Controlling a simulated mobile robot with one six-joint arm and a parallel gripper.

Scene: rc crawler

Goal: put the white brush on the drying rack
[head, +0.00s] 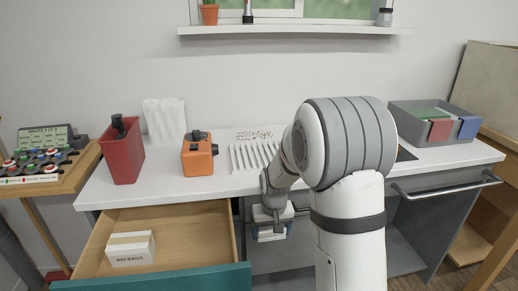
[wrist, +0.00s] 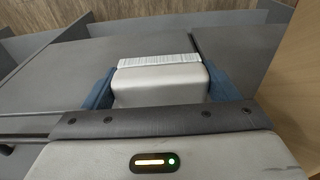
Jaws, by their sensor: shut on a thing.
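My gripper (head: 271,229) hangs in front of the worktop edge, just right of the open drawer. Its blue fingers (wrist: 160,88) are shut on the white brush (wrist: 158,82), a pale block with a white ribbed strip along its far edge. In the head view the brush shows only in small part, low between the fingers. A white slatted rack (head: 254,157), which looks like the drying rack, lies on the worktop behind and above the gripper. My arm hides its right side.
An open drawer (head: 165,216) holds a white box marked bin bags (head: 131,248). A grey cabinet handle (head: 447,187) sticks out at right.

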